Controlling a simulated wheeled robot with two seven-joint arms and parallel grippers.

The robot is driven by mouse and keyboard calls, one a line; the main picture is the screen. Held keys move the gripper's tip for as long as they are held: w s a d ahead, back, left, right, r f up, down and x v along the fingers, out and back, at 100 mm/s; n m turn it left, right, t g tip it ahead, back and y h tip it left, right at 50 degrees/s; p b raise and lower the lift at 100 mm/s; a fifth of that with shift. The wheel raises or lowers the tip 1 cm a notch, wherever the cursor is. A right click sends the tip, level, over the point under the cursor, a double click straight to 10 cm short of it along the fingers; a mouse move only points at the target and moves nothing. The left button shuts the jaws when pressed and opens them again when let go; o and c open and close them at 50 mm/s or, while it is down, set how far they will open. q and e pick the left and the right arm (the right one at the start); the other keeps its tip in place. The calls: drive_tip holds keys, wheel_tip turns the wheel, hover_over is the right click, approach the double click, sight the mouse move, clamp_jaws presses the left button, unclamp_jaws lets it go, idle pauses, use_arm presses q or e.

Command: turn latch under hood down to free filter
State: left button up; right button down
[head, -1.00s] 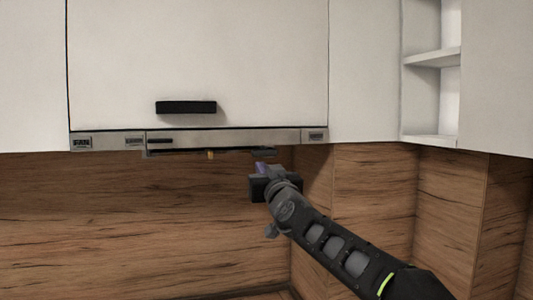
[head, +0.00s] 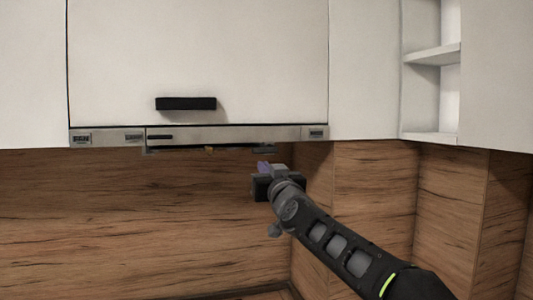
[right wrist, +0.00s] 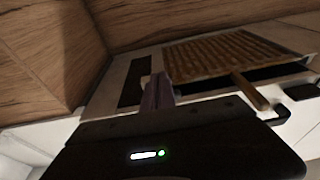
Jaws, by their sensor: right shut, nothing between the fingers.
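The range hood (head: 230,135) is a thin steel strip under the white cabinet in the head view. In the right wrist view its underside shows a tan mesh filter (right wrist: 235,55) with a dark gap along its near edge. A golden-brown bar (right wrist: 250,92), apparently the latch, sticks out at that edge. My right gripper (head: 265,168) is shut and empty, just below the hood's right part. Its purplish fingers (right wrist: 157,92) appear left of the bar. My left gripper is out of view.
A black handle (head: 186,104) is on the cabinet door above the hood. The wood splashback (head: 140,210) lies behind, with a corner to the right. Open shelves (head: 432,58) are at upper right. The space below the hood is free left of my right arm.

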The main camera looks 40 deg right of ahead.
drive_tip(key=shift+w+d, duration=0.1)
drive_tip(key=shift+w, duration=0.15)
idle(0.9)
drive_tip(key=shift+d+f, duration=0.1)
drive_tip(key=shift+f, duration=0.05)
idle(0.4)
drive_tip(key=shift+s+d+f+b, duration=0.1)
drive_tip(key=shift+d+b, duration=0.1)
drive_tip(key=shift+b, duration=0.2)
drive_tip(key=shift+w+d, duration=0.2)
drive_tip(key=shift+w, duration=0.05)
idle(0.9)
idle(0.4)
drive_tip(key=shift+s+d+f+b, duration=0.1)
drive_tip(key=shift+d+f+b, duration=0.15)
drive_tip(key=shift+b, duration=0.1)
drive_tip(key=shift+d, duration=0.15)
drive_tip(key=shift+w+d+r, duration=0.1)
drive_tip(key=shift+w, duration=0.15)
idle(0.9)
